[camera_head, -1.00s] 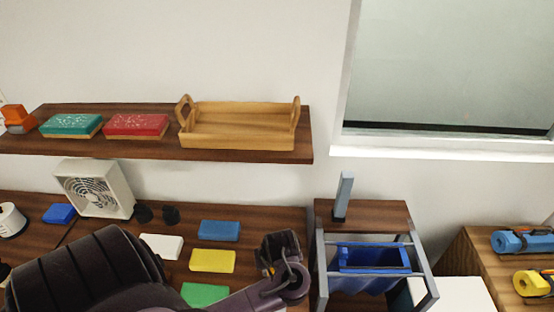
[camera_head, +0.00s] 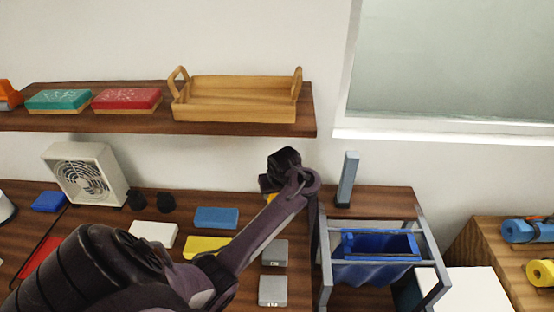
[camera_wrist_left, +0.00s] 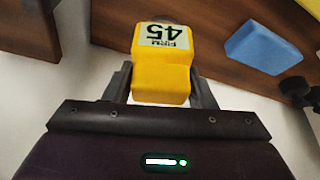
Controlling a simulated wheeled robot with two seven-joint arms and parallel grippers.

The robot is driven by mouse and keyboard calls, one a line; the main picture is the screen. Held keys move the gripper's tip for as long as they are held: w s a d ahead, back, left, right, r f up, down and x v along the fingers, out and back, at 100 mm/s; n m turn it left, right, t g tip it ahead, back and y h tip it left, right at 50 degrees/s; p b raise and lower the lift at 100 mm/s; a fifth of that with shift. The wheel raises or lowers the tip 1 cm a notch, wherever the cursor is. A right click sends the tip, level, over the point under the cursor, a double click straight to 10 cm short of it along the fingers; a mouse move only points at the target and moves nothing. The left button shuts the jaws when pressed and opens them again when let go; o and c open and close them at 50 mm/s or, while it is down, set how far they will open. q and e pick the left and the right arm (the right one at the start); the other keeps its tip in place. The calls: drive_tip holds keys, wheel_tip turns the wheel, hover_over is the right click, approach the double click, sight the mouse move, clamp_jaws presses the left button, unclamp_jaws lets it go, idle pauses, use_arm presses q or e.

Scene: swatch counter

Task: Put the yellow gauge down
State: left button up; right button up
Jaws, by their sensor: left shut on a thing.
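The yellow gauge (camera_wrist_left: 162,72) is a small block with a pale label reading "FIRM 45". In the left wrist view it sits between the fingers of my left gripper (camera_wrist_left: 160,88), which is shut on it. In the head view my left gripper (camera_head: 271,188) is at the back right of the counter, near the wall and below the shelf. Only a sliver of the gauge (camera_head: 271,198) shows there; the gripper hides the rest. My right gripper is in neither view.
The counter holds blue (camera_head: 216,217), white (camera_head: 153,234) and yellow (camera_head: 205,245) blocks, and grey blocks (camera_head: 274,253). A white fan (camera_head: 84,174) stands at left. The shelf (camera_head: 150,124) holds a wooden tray (camera_head: 240,113). A blue bin (camera_head: 376,246) stands in a frame at right.

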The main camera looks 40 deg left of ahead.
use_arm(q)
wheel_tip(320, 180, down, 7)
drive_tip(key=b, duration=0.2)
drive_tip(key=shift+s+d+r+b, duration=0.15)
drive_tip(key=shift+b, duration=0.15)
drive_tip(key=shift+w, duration=0.2)
drive_tip(key=shift+s+f, duration=0.1)
drive_tip(key=shift+f, duration=0.15)
drive_tip(key=o, duration=0.9)
